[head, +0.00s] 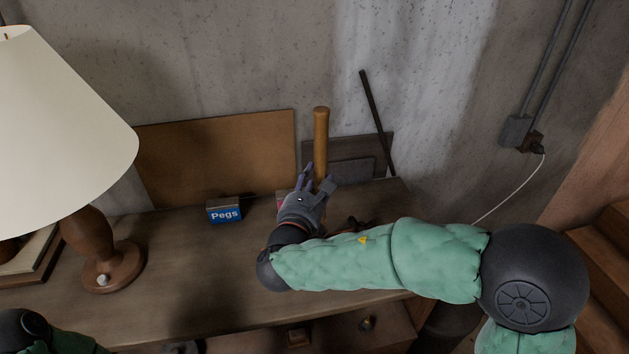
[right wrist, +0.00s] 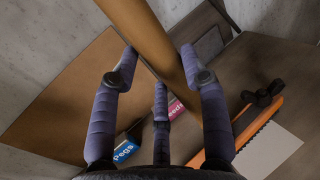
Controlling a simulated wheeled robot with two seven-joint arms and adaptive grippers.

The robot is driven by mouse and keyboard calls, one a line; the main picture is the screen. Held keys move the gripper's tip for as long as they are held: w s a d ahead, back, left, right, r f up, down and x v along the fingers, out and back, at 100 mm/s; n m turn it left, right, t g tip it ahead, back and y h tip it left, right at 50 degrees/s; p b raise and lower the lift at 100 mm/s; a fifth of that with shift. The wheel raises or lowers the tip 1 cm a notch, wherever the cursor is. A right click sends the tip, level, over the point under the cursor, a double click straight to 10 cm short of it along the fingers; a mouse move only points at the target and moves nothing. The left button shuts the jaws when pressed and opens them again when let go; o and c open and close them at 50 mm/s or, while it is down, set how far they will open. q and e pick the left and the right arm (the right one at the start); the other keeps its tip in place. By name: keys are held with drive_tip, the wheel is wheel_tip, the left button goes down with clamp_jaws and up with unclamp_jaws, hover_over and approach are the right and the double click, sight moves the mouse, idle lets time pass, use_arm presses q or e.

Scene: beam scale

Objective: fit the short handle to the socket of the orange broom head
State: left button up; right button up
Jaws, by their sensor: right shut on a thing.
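The short handle (head: 321,140) is a wooden rod, standing roughly upright above the bench in the head view. My right gripper (head: 318,184) is shut on it near its lower part. In the right wrist view the handle (right wrist: 148,32) runs diagonally between the fingers (right wrist: 160,60). The orange broom head (right wrist: 258,122) lies on the bench to the right in that view, with a dark fitting on it and a pale area beside it. The handle is apart from it. In the head view my right arm hides most of the broom head. My left gripper is not clearly visible.
A blue Pegs box (head: 224,211) stands by the wall, with a pink box (right wrist: 177,108) near it. A brown board (head: 220,155) and a dark rod (head: 376,120) lean on the wall. A lamp (head: 105,265) stands left. The bench's (head: 200,270) middle is clear.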

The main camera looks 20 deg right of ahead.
wheel_tip(320, 180, down, 6)
drive_tip(key=b, duration=0.4)
drive_tip(key=shift+b, duration=0.4)
idle(2.0)
drive_tip(key=o, duration=1.3)
drive_tip(key=shift+f, duration=0.1)
drive_tip(key=shift+s+a, duration=0.1)
drive_tip(key=v, duration=1.1)
drive_tip(key=shift+s+a, duration=0.25)
drive_tip(key=shift+s, duration=0.05)
